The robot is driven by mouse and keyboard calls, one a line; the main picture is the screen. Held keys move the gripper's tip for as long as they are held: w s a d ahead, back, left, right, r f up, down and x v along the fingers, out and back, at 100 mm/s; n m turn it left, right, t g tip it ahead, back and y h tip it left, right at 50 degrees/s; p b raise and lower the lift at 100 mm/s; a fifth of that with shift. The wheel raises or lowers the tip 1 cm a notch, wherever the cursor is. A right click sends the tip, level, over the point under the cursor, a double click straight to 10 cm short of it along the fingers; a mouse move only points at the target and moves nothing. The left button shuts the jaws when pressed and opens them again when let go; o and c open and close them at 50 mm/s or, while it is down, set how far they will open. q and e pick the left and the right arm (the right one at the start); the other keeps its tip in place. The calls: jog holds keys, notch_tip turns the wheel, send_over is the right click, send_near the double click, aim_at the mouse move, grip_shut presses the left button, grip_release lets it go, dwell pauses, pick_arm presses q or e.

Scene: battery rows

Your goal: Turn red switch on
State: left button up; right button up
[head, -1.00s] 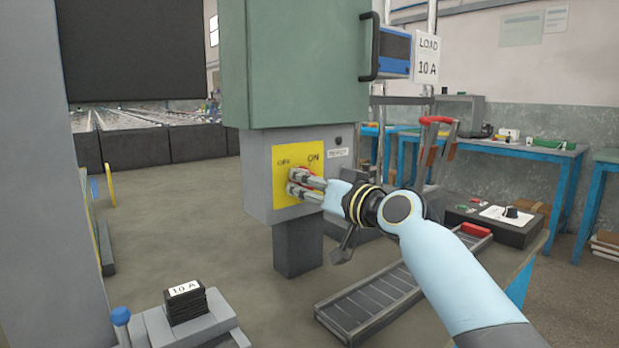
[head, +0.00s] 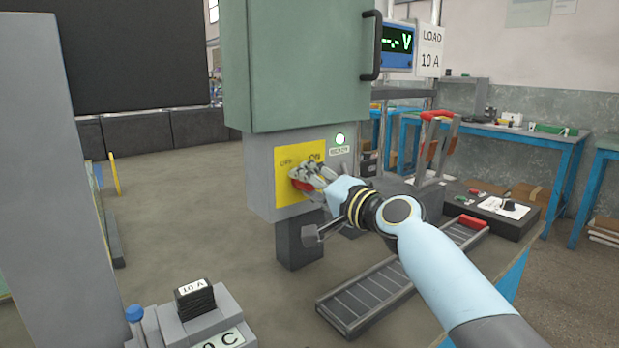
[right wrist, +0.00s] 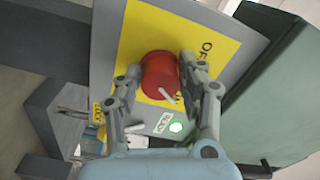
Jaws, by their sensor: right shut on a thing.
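The red switch (right wrist: 160,76) is a round knob on a yellow plate (right wrist: 135,45) on the front of the grey box. Its white mark points to the lower right in the right wrist view, on the side of the lit green lamp (right wrist: 176,127). My right gripper (right wrist: 158,70) is shut on the knob, with a finger on each side. In the head view my right gripper (head: 307,178) hides most of the red switch (head: 301,186). The OFF and ON labels show above it, ON partly covered. My left gripper is not in view.
A green cabinet (head: 290,65) stands above the box, with a blue voltage display (head: 397,45) showing dashes and a LOAD 10 A sign (head: 429,50). A ribbed tray (head: 375,290) lies front right.

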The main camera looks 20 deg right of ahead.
jog(key=shift+r+m+p, duration=0.1)
jog(key=shift+m+p, duration=0.25)
jog(key=shift+m, duration=0.75)
jog(key=o, duration=1.2)
jog(key=shift+d, duration=0.1)
jog(key=v, duration=1.2)
